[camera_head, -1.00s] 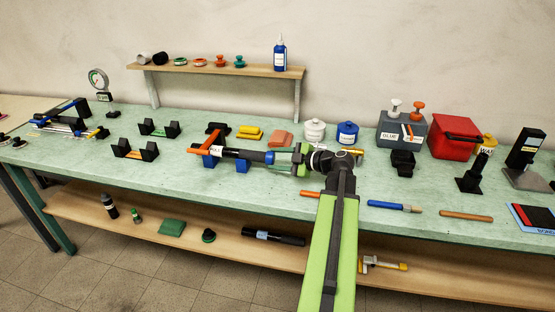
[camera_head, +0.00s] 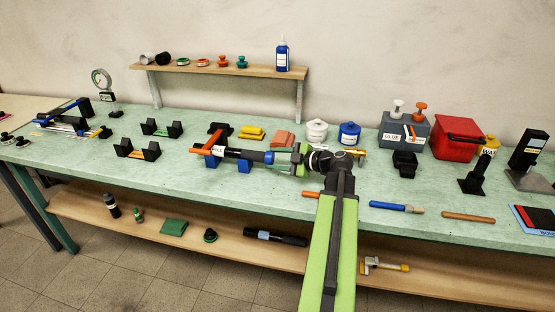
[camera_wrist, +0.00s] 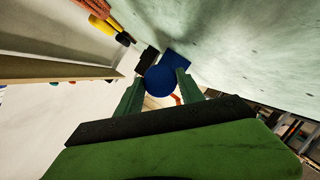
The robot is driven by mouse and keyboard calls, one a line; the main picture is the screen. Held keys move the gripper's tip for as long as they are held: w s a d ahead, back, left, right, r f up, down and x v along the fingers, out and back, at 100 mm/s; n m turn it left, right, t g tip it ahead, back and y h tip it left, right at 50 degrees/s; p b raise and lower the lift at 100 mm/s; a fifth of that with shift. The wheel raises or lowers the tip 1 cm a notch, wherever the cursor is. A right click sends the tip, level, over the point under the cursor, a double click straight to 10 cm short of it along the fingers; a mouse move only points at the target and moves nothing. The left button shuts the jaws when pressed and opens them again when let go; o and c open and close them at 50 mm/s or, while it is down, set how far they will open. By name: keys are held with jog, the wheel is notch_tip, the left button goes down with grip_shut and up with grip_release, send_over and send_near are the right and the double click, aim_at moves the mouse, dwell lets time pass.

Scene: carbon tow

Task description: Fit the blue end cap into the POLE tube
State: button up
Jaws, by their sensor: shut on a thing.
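The POLE tube (camera_head: 233,153) is dark with a white label and lies level on two blue support blocks (camera_head: 243,166) on the bench. My gripper (camera_head: 276,157) is at the tube's right end, its green fingers shut on the blue end cap (camera_head: 269,157). In the wrist view the cap (camera_wrist: 160,80) is a round blue disc between the two green fingertips (camera_wrist: 157,86). It hides the tube end. The cap is in line with the tube and touches it or nearly so; I cannot tell how far it is in.
An orange clamp handle (camera_head: 209,149) sits at the tube's left end. Black cradles (camera_head: 137,150) stand to the left. A blue-handled tool (camera_head: 396,207) lies at the front right.

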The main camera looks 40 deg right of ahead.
jog(key=o, duration=1.5)
jog(key=shift+w, duration=0.1)
jog(key=p+v, duration=0.4)
jog(key=v, duration=1.3)
jog(key=shift+p, duration=0.35)
